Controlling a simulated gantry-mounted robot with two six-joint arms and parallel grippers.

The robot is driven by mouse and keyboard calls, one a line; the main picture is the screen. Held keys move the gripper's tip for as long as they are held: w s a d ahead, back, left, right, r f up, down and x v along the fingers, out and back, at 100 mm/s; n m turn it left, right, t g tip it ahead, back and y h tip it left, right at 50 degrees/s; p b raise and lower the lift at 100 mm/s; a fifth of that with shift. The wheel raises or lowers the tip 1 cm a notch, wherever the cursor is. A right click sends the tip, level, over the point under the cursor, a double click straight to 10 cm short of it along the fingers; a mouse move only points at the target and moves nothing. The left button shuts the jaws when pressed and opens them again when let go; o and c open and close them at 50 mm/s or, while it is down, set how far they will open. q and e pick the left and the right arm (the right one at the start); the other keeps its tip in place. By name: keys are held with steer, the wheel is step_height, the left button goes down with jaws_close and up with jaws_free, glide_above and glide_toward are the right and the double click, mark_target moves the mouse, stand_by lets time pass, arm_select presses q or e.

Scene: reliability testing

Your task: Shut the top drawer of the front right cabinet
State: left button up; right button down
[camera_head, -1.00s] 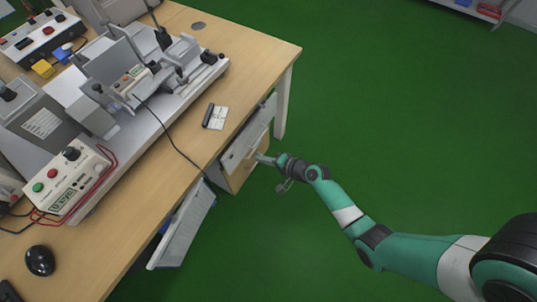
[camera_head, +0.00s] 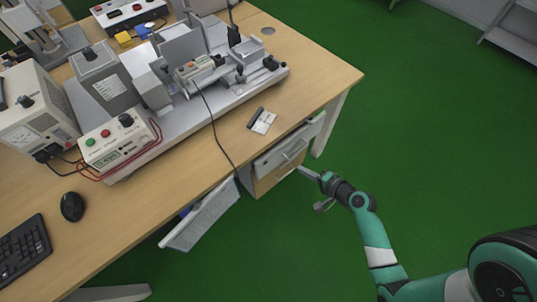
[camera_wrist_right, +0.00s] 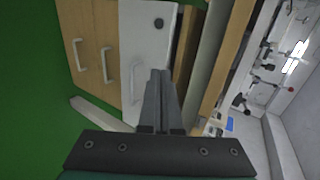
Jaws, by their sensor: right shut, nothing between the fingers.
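The cabinet (camera_head: 265,185) stands under the desk's right end. Its top drawer (camera_head: 281,155) has a pale grey-white front with a bar handle. In the right wrist view the white drawer front (camera_wrist_right: 145,30) shows a lock and a handle, beside wooden lower fronts. I cannot tell how far the drawer stands out. My right gripper (camera_head: 301,169) is shut and empty, its tips just in front of the drawer front near the handle. In the wrist view the closed fingers (camera_wrist_right: 160,75) overlap the white front; contact is unclear. My left gripper is not in view.
The wooden desk (camera_head: 155,215) carries test machines, a control box (camera_head: 115,140), a mouse (camera_head: 72,206) and a keyboard (camera_head: 22,250). Green floor on the right is open.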

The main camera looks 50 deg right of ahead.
steer(key=b, duration=0.5)
glide_toward(277, 152)
step_height(277, 152, down, 3)
steer(key=w, duration=0.1)
steer(key=shift+m+h, duration=0.3)
steer(key=w, duration=0.1)
steer(key=w+b, duration=0.1)
steer(key=w, duration=0.2)
steer(key=shift+w+d+r, duration=0.1)
steer(key=shift+w+d, duration=0.1)
steer(key=shift+d, duration=0.05)
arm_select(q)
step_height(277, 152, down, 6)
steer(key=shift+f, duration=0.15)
arm_select(e)
steer(key=shift+w, duration=0.1)
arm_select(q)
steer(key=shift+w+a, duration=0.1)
arm_select(e)
steer(key=shift+d, duration=0.1)
